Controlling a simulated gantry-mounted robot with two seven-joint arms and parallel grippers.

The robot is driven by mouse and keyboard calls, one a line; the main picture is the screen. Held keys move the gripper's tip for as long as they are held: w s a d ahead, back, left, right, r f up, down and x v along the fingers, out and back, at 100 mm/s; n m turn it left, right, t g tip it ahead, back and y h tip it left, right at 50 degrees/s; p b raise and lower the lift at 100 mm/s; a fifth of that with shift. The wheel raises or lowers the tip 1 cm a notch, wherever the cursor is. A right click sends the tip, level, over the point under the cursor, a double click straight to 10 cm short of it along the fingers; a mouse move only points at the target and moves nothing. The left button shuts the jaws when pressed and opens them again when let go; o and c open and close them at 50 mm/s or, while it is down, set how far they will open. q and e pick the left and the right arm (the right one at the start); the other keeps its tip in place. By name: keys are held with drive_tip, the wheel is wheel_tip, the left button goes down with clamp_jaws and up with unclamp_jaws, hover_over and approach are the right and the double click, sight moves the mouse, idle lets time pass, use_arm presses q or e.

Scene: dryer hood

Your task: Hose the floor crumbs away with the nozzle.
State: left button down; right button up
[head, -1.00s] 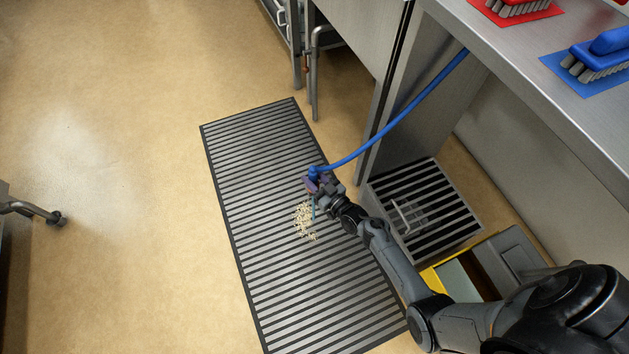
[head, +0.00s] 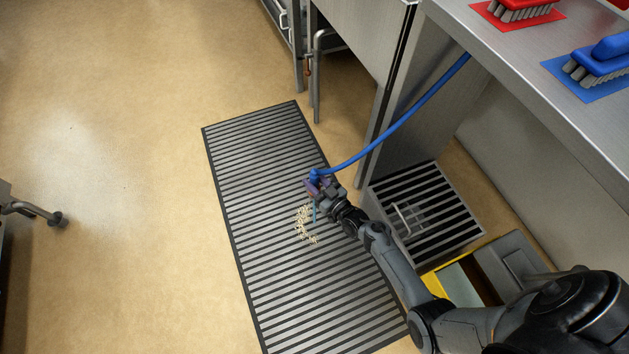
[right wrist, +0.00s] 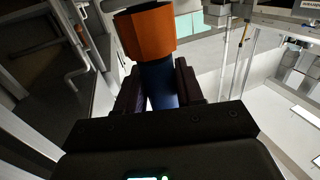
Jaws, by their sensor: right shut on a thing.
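My right gripper (head: 322,188) is shut on the nozzle (head: 315,174), at the end of a blue hose (head: 405,112), above the floor grate (head: 268,180). In the right wrist view the fingers (right wrist: 158,88) close around a blue part of the nozzle (right wrist: 160,80), with an orange part (right wrist: 146,32) beyond it. A thin blue streak, like a water jet, points down from the nozzle. A patch of pale crumbs (head: 303,222) lies on the grate just left of and below the gripper. The gripper partly hides the nozzle in the head view. My left gripper is not in view.
A steel counter (head: 540,60) with a red brush (head: 520,10) and a blue brush (head: 600,62) overhangs at the upper right. A slatted steel box (head: 425,212) and a yellow-edged bin (head: 460,285) stand right of the grate. The floor at left is open.

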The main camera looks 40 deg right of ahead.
drive_tip(key=shift+w, duration=0.1)
drive_tip(key=shift+w, duration=0.1)
drive_tip(key=shift+w+d, duration=0.1)
drive_tip(key=shift+w, duration=0.1)
drive_tip(key=w+b, duration=0.1)
drive_tip(key=w, duration=0.2)
drive_tip(key=shift+d+b, duration=0.35)
idle(0.9)
drive_tip(key=shift+w, duration=0.1)
idle(0.5)
drive_tip(key=shift+w, duration=0.1)
